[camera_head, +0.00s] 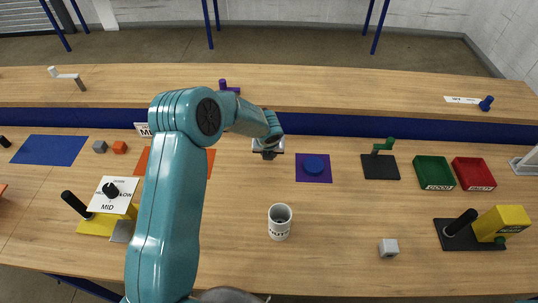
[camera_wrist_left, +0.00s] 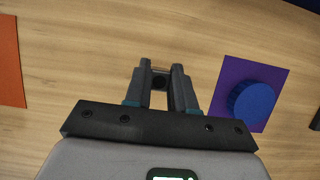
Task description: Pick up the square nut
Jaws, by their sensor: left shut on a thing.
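My left arm reaches up from the bottom of the head view, and its gripper (camera_head: 268,154) is above the table, left of the purple mat. In the left wrist view the gripper (camera_wrist_left: 160,82) is shut on a small dark grey piece, the square nut (camera_wrist_left: 159,83), held between the fingertips. Only a little of the nut shows; the fingers cover its sides. My right gripper is not in view.
A white labelled cup (camera_head: 280,224) stands nearer than the gripper. A blue disc (camera_head: 314,166) lies on a purple mat (camera_head: 325,177) to the right. Green (camera_head: 434,186) and red (camera_head: 473,187) trays stand farther right.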

